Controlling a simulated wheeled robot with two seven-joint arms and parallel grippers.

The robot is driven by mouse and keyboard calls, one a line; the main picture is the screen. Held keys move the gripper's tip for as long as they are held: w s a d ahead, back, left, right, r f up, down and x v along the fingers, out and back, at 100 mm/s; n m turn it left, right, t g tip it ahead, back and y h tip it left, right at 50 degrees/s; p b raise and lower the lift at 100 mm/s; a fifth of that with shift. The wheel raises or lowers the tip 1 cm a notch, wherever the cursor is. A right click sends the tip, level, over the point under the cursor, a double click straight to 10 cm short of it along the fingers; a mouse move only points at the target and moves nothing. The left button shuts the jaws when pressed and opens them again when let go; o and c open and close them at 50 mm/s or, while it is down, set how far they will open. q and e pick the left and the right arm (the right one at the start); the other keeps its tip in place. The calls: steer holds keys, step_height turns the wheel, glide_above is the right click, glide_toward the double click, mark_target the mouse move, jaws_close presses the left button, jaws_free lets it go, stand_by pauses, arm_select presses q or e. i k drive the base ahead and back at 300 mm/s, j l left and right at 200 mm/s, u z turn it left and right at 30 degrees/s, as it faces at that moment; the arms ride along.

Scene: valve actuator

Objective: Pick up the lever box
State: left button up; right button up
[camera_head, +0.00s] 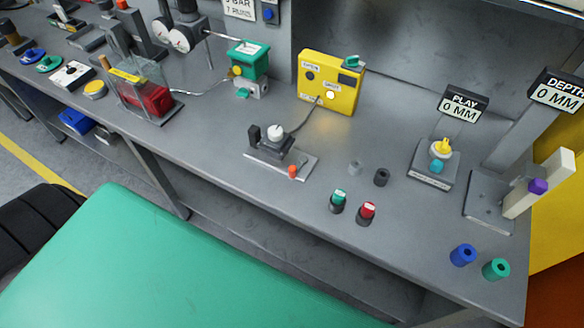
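No label marks a lever box, and I cannot tell for sure which thing it is. A yellow box (331,84) with dark and white round fittings and a small green part on top stands upright at the back middle of the bench. A green box (249,60) with a pale top label and a yellow knob sits on a grey block to its left. A dark fixture (272,148) with a white knob stands on a grey plate in front of the yellow box; a cable runs between them. Neither of my grippers is in view.
The grey bench (225,140) is fairly clear around the dark fixture. A clear guard (142,88) over a red part stands left. Small green (338,198) and red (367,211) capped pieces stand front right.

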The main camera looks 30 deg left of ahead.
mark_target(279, 156)
steer(key=j, duration=1.4)
steer(key=i+z, duration=0.05)
